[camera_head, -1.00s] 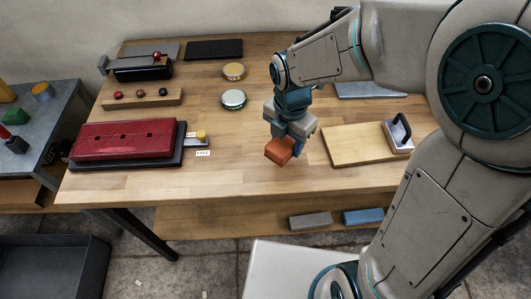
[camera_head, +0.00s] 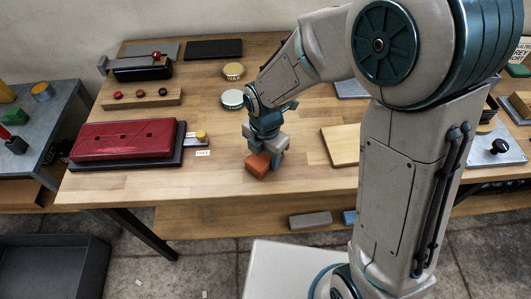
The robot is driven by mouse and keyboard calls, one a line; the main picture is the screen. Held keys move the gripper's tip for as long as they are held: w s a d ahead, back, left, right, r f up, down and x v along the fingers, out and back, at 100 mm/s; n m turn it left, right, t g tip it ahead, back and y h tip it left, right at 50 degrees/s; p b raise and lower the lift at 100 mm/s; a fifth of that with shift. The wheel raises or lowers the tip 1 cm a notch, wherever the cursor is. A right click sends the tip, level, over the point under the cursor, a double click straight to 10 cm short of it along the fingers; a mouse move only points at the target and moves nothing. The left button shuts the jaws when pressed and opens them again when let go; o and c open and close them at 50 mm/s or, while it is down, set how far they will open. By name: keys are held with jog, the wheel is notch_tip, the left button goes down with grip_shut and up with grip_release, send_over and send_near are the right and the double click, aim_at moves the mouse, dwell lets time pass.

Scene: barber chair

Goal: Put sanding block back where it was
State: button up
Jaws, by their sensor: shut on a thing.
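The orange-brown sanding block (camera_head: 258,165) is in my gripper (camera_head: 265,158), just above or at the front middle of the wooden workbench (camera_head: 220,182). I cannot tell whether the block touches the bench top. My gripper is shut on it, pointing down, and its fingers partly hide the block. Below the bench top, a lower shelf (camera_head: 250,219) holds a grey block (camera_head: 310,220) and a blue block (camera_head: 349,217); the blue one is mostly hidden by my arm.
A red case on a black base (camera_head: 125,139) lies left of my gripper, with a small labelled latch beside it. Tins (camera_head: 233,71) stand behind. A pale wooden board (camera_head: 341,146) is to the right. The bench front between case and board is clear.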

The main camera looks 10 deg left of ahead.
jog(key=shift+f, duration=0.2)
jog(key=o, duration=0.9)
jog(key=shift+r, duration=0.1)
jog(key=shift+o, duration=0.2)
notch_tip(320, 180, up, 12)
jog(key=shift+r+p, duration=0.15)
jog(key=shift+p, duration=0.2)
jog(key=s+d+r+m+t, duration=0.1)
jog(key=s+d+m, duration=0.3)
jog(key=d+m, duration=0.7)
jog(key=s+d+r+m+t, duration=0.2)
jog(key=d+m, duration=0.9)
jog(key=m, duration=0.7)
jog(key=shift+s+d+r+m, duration=0.3)
jog(key=shift+s+r+m, duration=0.15)
jog(key=shift+s, duration=0.45)
